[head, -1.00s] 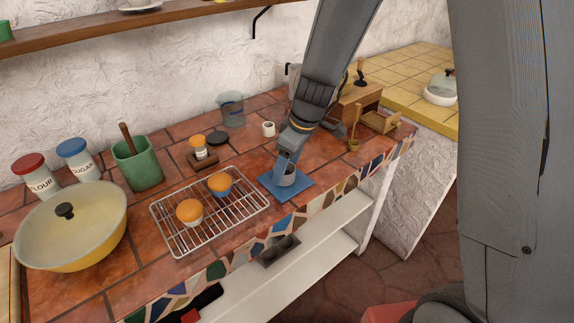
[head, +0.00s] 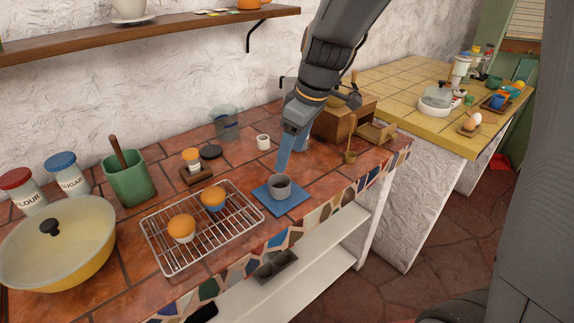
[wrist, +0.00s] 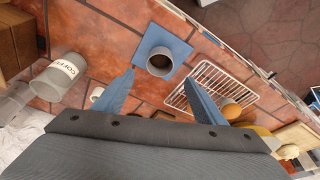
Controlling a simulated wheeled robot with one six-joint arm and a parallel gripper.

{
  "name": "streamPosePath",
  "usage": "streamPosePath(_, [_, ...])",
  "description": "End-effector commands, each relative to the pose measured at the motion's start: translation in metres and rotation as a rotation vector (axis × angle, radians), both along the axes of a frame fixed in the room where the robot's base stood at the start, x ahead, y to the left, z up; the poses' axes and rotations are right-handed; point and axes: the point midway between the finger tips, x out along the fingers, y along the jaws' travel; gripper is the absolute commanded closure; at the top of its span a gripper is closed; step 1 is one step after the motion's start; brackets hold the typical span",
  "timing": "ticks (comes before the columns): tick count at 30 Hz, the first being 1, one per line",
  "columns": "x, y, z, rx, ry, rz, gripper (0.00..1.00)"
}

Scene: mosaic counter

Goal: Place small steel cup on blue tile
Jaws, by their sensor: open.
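The small steel cup (head: 280,186) stands upright on the blue tile (head: 294,204) near the front edge of the counter. In the wrist view the cup (wrist: 160,61) sits on the blue tile (wrist: 178,48), apart from the fingers. My gripper (head: 284,163) is open and empty, just above and behind the cup. In the wrist view the two blue fingertips of my gripper (wrist: 158,76) are spread wide, with the cup ahead of them. The tile's middle is hidden by the cup.
A wire rack (head: 165,245) with two orange-topped muffins is left of the tile. A small white cup (head: 263,142) and a glass jar (head: 225,124) stand behind. A wooden grinder box (head: 345,118) is at the right. Counter between tile and white cup is clear.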

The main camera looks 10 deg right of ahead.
Motion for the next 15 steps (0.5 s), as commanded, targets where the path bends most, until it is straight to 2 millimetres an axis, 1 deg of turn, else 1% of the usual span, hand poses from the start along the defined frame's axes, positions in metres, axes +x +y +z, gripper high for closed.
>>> streamPosePath(3, [-0.001,-0.003,0.012,0.002,-0.003,-0.001,0.35])
streamPosePath(8, [-0.005,-0.007,0.018,-0.001,0.003,-0.015,0.35])
streamPosePath(11, [-0.016,-0.020,0.011,-0.013,0.024,-0.101,0.35])
streamPosePath(14, [-0.037,-0.044,-0.005,-0.033,0.057,-0.270,0.35])
streamPosePath(15, [-0.047,-0.055,-0.012,-0.041,0.069,-0.352,0.35])
